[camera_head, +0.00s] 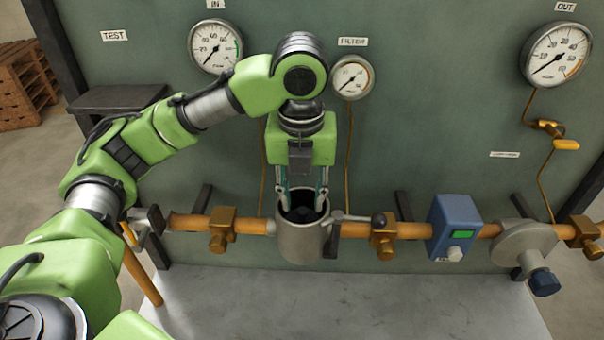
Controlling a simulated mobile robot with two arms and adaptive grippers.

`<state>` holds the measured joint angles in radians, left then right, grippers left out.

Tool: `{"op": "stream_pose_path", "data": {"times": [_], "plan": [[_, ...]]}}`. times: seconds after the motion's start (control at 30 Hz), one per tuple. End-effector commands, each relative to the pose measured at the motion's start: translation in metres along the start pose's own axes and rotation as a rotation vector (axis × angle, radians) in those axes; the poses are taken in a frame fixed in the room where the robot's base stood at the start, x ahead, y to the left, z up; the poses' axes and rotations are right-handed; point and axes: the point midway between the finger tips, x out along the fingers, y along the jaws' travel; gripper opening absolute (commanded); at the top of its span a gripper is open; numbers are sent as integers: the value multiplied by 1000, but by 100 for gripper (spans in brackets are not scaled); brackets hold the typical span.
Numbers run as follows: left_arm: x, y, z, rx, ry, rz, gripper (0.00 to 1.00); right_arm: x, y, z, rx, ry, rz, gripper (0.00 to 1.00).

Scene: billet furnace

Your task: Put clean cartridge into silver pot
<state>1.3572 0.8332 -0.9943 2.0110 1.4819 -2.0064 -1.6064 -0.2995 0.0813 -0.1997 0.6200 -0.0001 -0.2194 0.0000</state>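The silver pot (302,243) is an open-topped metal cylinder set in the pipe line, upright, in the lower middle of the head view. My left gripper (303,205) points straight down over it. Its two fingers stand apart, and their tips are at or just inside the pot's mouth. A dark round shape shows inside the pot between the fingertips. I cannot tell whether it is a cartridge or just the dark interior, or whether the fingers grip it. No clean cartridge can be made out elsewhere. My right gripper is out of view.
A copper pipe with brass valves (222,230) runs to both sides of the pot. A lever handle (357,217) sticks out close by the pot on the right. A blue box (452,228) sits further right. A dark shelf (118,99) is at left. The grey surface (350,305) below is clear.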

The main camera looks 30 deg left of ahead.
Motion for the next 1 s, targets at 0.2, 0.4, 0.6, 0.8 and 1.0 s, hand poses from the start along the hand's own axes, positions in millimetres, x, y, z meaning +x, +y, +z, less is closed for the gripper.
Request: {"op": "stream_pose_path", "data": {"times": [0.2,0.4,0.6,0.8,1.0], "plan": [[-40,0,2,-2,-6,0,32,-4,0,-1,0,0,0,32],[-68,0,1,-2,-3,0,32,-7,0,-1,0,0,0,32],[-84,0,1,-2,-2,1,32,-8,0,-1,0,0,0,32],[-88,0,0,-2,1,1,32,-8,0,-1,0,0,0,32],[-88,0,0,-2,1,1,32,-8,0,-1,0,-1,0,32]]}}
